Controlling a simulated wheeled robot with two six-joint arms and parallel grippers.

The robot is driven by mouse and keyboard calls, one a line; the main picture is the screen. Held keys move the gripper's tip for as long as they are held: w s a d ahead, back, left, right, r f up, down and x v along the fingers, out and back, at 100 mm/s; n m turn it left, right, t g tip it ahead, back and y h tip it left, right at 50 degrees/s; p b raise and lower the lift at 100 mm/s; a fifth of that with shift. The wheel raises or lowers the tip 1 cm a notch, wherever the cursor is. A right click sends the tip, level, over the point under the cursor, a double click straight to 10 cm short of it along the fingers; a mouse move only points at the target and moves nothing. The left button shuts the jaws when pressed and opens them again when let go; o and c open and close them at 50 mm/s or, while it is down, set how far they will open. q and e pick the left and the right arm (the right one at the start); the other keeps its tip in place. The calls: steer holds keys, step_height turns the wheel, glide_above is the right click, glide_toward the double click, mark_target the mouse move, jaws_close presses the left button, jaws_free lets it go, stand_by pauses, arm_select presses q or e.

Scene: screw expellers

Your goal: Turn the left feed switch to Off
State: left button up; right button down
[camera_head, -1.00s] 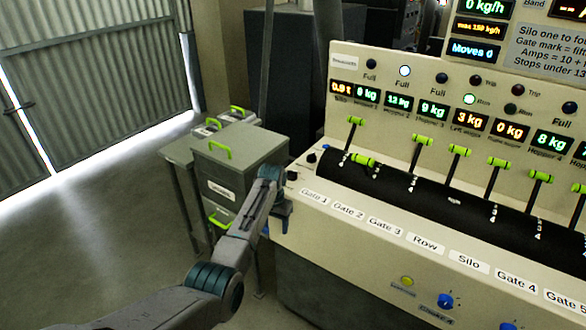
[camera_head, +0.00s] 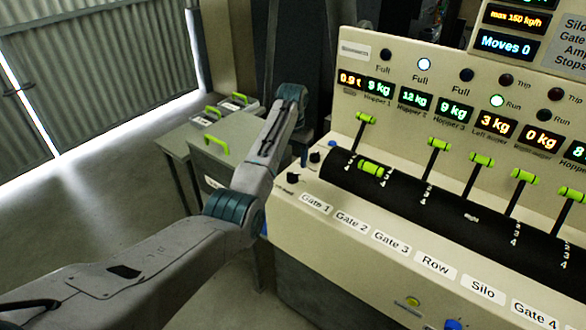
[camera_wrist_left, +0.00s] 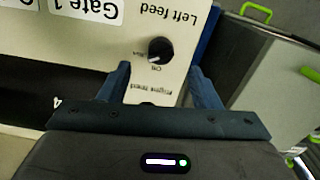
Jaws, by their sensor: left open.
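The left feed switch is a round black knob with a pale pointer mark; in the left wrist view it (camera_wrist_left: 161,49) sits on the cream panel beside its upside-down "Left feed" label. Small position words stand by the knob, and the mark points down and left in that picture; I cannot tell surely which word it meets. In the head view the knob (camera_head: 292,178) is at the panel's left end, near the Gate 1 label. My left gripper (camera_wrist_left: 160,70) is open and empty, its fingertips either side of the knob's near edge in the picture, apart from it. My right gripper is out of view.
A second black knob (camera_head: 315,157) lies behind, near the black roller (camera_head: 410,195) with green-handled gate levers (camera_head: 438,144). Grey bins with green handles (camera_head: 216,143) stand left of the machine. Open floor (camera_head: 110,180) lies further left.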

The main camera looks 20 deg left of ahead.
mark_target(292, 173)
arm_select(q)
step_height(292, 173, down, 4)
steer(key=shift+w+r+p, duration=0.15)
steer(key=shift+p, duration=0.2)
step_height(292, 173, down, 3)
steer(key=shift+f, duration=0.1)
steer(key=shift+c, duration=0.3)
steer(key=c, duration=0.7)
steer(key=shift+c, duration=1.1)
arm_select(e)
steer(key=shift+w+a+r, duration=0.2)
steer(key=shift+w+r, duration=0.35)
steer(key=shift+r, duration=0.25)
